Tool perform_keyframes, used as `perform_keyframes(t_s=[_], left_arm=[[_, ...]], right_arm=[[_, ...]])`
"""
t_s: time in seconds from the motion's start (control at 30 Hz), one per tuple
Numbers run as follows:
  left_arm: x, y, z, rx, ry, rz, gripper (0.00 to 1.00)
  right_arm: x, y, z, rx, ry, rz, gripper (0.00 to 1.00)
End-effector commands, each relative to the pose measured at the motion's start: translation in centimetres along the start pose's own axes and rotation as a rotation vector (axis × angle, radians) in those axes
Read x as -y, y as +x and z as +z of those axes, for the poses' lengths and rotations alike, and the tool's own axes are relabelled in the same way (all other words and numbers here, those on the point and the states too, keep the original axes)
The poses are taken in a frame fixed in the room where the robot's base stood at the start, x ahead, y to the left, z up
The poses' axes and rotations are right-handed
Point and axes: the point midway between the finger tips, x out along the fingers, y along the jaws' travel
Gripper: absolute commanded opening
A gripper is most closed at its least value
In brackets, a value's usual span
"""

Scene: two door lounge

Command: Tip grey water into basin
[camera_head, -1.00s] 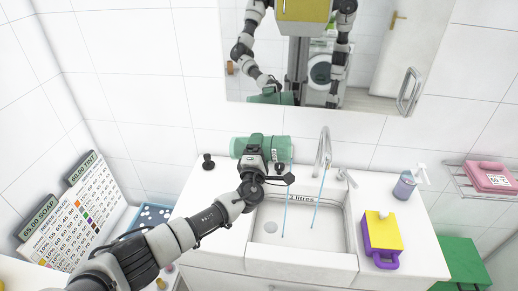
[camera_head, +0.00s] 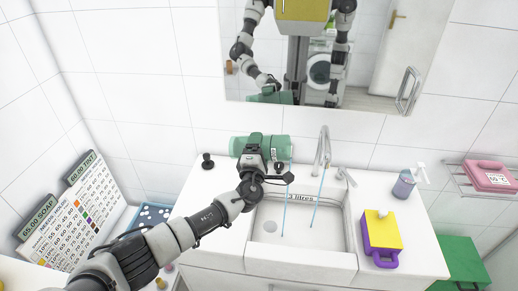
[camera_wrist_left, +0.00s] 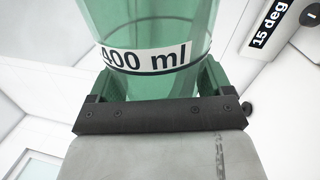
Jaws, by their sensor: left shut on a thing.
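A green translucent vessel (camera_head: 275,148) lies tipped on its side above the back left of the basin. My left gripper (camera_head: 256,150) is shut on it; its fingers are partly hidden by the wrist in the head view. In the left wrist view the vessel (camera_wrist_left: 150,25) sits between the fingers (camera_wrist_left: 153,88) with a "400 ml" band. A second blue stream (camera_head: 318,200) falls from the tap (camera_head: 323,150). My right gripper is not in view.
A purple and yellow jug (camera_head: 382,232) stands right of the basin, with a soap dispenser (camera_head: 404,184) behind it. A dark knob (camera_head: 208,161) is on the counter's left. A mirror (camera_head: 360,75) hangs above. A label reading "15 deg" (camera_wrist_left: 266,25) shows in the wrist view.

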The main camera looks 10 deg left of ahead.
Motion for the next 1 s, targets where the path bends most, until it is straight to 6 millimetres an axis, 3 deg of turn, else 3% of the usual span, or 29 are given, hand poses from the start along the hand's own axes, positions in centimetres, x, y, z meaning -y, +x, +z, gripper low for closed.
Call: perform_keyframes(t_s=[0.53, 1.0], left_arm=[[-0.2, 0.1, 0.1, 0.001, 0.006, 0.003, 0.45], [-1.3, 0.2, 0.7, 0.023, 0.138, 0.002, 0.45]], right_arm=[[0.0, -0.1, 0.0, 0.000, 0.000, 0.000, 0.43], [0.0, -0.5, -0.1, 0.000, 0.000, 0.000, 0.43]])
